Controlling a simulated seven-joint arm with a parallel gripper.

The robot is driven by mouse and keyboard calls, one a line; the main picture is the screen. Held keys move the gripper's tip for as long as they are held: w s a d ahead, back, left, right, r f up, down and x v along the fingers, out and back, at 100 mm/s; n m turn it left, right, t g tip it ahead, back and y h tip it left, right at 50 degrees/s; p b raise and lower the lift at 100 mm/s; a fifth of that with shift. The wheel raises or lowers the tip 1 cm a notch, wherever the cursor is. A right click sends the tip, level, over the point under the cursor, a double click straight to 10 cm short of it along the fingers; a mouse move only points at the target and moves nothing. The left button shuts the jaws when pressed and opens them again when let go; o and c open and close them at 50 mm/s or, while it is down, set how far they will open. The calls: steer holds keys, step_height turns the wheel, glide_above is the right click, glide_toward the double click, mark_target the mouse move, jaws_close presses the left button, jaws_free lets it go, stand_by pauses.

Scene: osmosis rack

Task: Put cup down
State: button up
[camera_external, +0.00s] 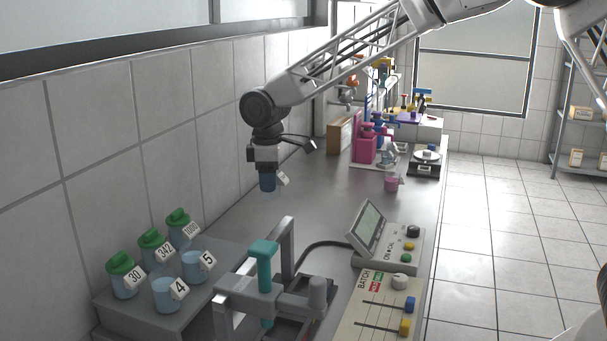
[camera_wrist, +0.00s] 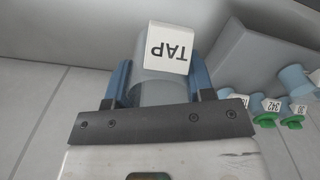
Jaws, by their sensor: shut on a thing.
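My gripper (camera_external: 267,183) hangs from the arm above the far part of the grey bench, near the tiled wall. It is shut on a clear cup (camera_wrist: 155,92) with a white label reading "TAP". In the wrist view the blue fingers of my gripper (camera_wrist: 160,82) press on both sides of this cup. In the external view only the cup's lower end and its label (camera_external: 284,179) show below the fingers. The cup appears to be held above the bench; the exact gap under it is hard to tell.
Several labelled cups, some with green lids (camera_external: 121,263), stand on a grey raised block (camera_external: 195,310) at the lower left. A teal-handled device (camera_external: 263,254) and control panels (camera_external: 385,240) stand in front. Bench (camera_external: 325,205) between is clear.

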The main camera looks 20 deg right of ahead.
steer(key=w+d+f, duration=0.2)
steer(key=d, duration=1)
steer(key=w+d+f, duration=0.3)
steer(key=d, duration=0.9)
steer(key=w+d+f, duration=0.2)
steer(key=w+d, duration=0.1)
steer(key=d, duration=0.8)
steer(key=shift+d+f, duration=0.4)
glide_above(336, 188)
steer(key=shift+w+d+f, duration=0.1)
steer(key=shift+w+f, duration=0.1)
steer(key=shift+f, duration=0.55)
steer(key=shift+f, duration=0.15)
steer(key=shift+f, duration=1.6)
steer(key=shift+f, duration=0.15)
